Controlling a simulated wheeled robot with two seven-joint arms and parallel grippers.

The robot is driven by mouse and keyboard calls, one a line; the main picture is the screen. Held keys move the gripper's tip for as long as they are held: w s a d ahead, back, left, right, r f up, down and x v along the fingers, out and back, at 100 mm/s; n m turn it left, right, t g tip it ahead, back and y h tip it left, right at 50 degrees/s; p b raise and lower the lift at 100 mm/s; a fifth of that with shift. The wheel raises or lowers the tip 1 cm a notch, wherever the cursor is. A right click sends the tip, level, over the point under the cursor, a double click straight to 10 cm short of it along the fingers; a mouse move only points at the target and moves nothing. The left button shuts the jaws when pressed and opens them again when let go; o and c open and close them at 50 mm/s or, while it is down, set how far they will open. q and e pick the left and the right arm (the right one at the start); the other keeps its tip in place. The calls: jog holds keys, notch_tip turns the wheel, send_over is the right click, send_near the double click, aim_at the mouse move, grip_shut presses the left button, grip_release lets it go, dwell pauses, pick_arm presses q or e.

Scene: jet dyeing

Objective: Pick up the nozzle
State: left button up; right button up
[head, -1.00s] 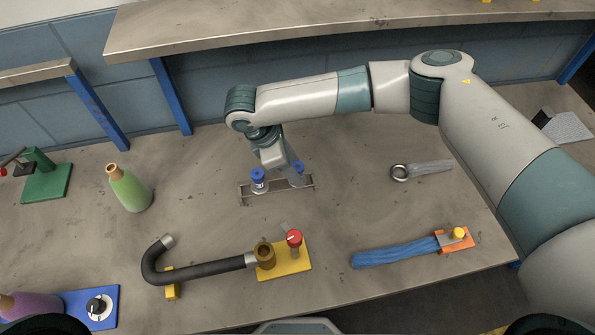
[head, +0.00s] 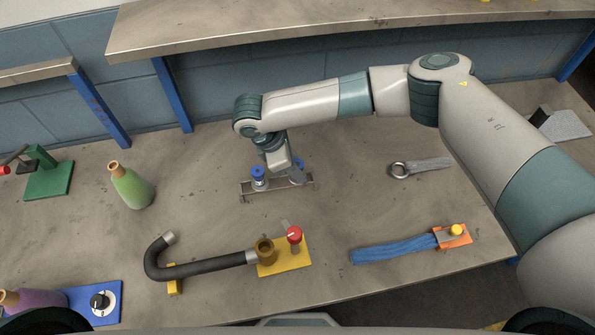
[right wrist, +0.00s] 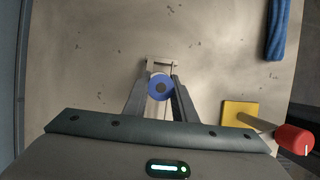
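Two nozzle-like pieces with blue tops stand upright in a small metal rack (head: 248,195) on the table. The left nozzle (head: 259,177) is free of the gripper. The right nozzle (head: 299,164) is partly hidden by my right gripper (head: 296,175), which points down at it. In the right wrist view the blue round top of a nozzle (right wrist: 160,87) shows between the fingers of my right gripper (right wrist: 160,95). The fingers are apart, one on each side of it; any contact is hidden. My left gripper is not in view.
A yellow base (head: 288,259) with a red knob and a black hose (head: 205,267) lie in front of the rack. A green bottle (head: 131,189) stands left. A wrench (head: 425,165) and a blue cloth strip (head: 395,250) lie right. A shelf (head: 330,28) overhangs the back.

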aim_at(300, 163)
dwell(0.4)
jog(key=shift+r+b, duration=0.4)
jog(key=shift+r, duration=0.2)
notch_tip(300, 163, up, 2)
jog(key=shift+r+b, duration=0.2)
jog(key=shift+b, duration=0.4)
jog(key=s+d+r+b, duration=0.2)
jog(key=s+d+r, duration=0.4)
jog(key=d, duration=0.3)
jog(key=shift+s+d+r+b, duration=0.3)
jog(key=shift+r+b, duration=0.1)
jog(key=shift+r, duration=0.25)
jog(key=d+r+m+g+y, duration=0.1)
jog(key=d+m, duration=0.4)
jog(key=m, duration=0.5)
jog(key=s+d+r+m+g+y, duration=0.1)
jog(key=d+m+g+y, duration=0.2)
jog(key=m, duration=0.7)
jog(key=d+g, duration=0.1)
jog(key=d, duration=0.1)
jog(key=shift+s+d, duration=0.3)
jog(key=shift+d, duration=0.1)
